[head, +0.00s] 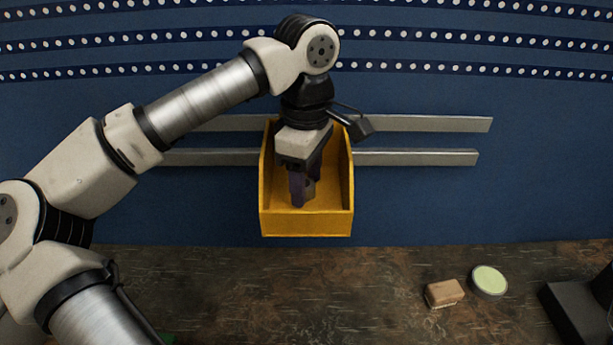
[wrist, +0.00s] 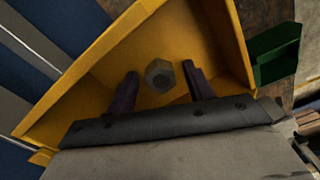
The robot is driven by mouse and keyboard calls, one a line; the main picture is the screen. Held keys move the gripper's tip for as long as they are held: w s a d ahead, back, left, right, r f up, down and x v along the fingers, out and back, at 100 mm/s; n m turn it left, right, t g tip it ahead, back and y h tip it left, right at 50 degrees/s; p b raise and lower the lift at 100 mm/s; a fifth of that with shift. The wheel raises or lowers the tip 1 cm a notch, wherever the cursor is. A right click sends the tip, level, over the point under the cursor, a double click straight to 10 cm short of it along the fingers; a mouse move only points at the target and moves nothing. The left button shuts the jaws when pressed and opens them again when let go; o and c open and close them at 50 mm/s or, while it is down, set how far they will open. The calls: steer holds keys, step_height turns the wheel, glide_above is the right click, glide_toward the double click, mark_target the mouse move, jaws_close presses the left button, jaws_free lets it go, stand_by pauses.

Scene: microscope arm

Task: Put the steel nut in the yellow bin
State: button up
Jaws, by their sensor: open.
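The yellow bin (head: 306,223) hangs on the grey rails of the blue wall, above the bench. It also fills much of the wrist view (wrist: 97,92). My gripper (head: 305,200) reaches down into the bin. In the wrist view its two dark fingers (wrist: 160,82) stand apart. The steel nut (wrist: 160,75), a grey hexagonal piece with a round hole, shows between the fingertips, with a gap on each side. In the head view the nut (head: 309,186) is partly hidden behind a finger, inside the bin. I cannot tell whether it rests on the bin floor.
A wood-backed brush (head: 444,293) and a round tin with a pale green top (head: 488,281) lie on the worn bench at the right. A black object (head: 577,312) stands at the right edge. A green bin (wrist: 276,54) shows in the wrist view. The middle bench is clear.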

step_height(320, 180, up, 12)
steer(key=b, duration=0.1)
stand_by(0.4)
steer(key=shift+s, duration=0.1)
